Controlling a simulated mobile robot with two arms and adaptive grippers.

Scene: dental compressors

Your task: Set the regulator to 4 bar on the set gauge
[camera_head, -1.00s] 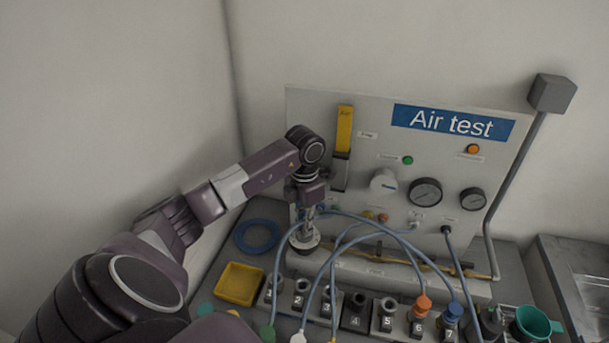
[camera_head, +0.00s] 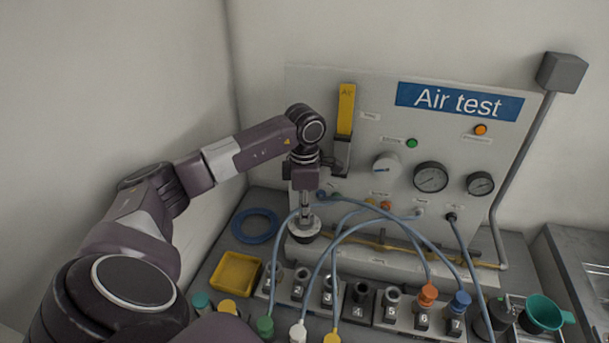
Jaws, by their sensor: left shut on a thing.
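The grey-white test panel (camera_head: 300,120) has an "Air test" sign and two round dark-rimmed gauges. The larger gauge (camera_head: 430,177) is left of the smaller gauge (camera_head: 480,184); their labels and needle readings are too small to read. A round regulator-like knob (camera_head: 304,231) with a pale top and dark rim is at the panel's lower left. My left gripper (camera_head: 305,216) points straight down onto this knob and is shut on it. The fingers are small and partly dark here. My right gripper is not in view.

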